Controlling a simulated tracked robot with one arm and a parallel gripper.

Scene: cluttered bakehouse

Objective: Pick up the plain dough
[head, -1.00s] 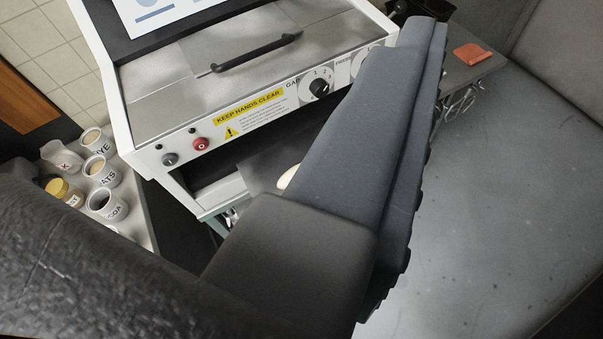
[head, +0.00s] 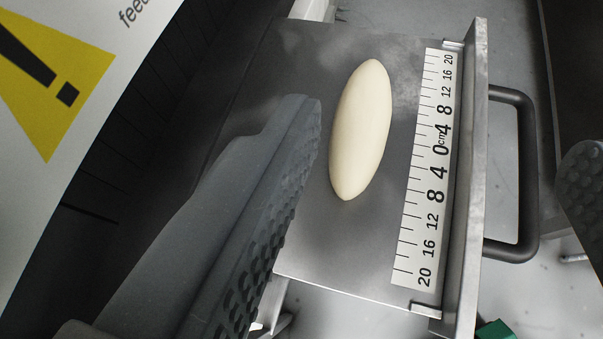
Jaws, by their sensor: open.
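The plain dough (head: 361,130) is a smooth, pale, spindle-shaped piece with pointed ends. It lies on a grey metal tray (head: 300,240), its long axis roughly parallel to the tray's ruler. My gripper (head: 443,130) is open and empty. One dark studded finger stands close to the left of the dough in the picture; the other shows only partly at the right edge, past the tray's handle. The dough appears between the two fingers and is fully visible. I cannot tell how far above the tray the fingertips are.
A centimetre ruler (head: 430,165) runs along the tray's right side, beside a raised metal edge (head: 468,190) with a black handle (head: 530,170). A white machine panel with a yellow warning sign (head: 40,80) fills the upper left. Grey floor shows beyond the tray.

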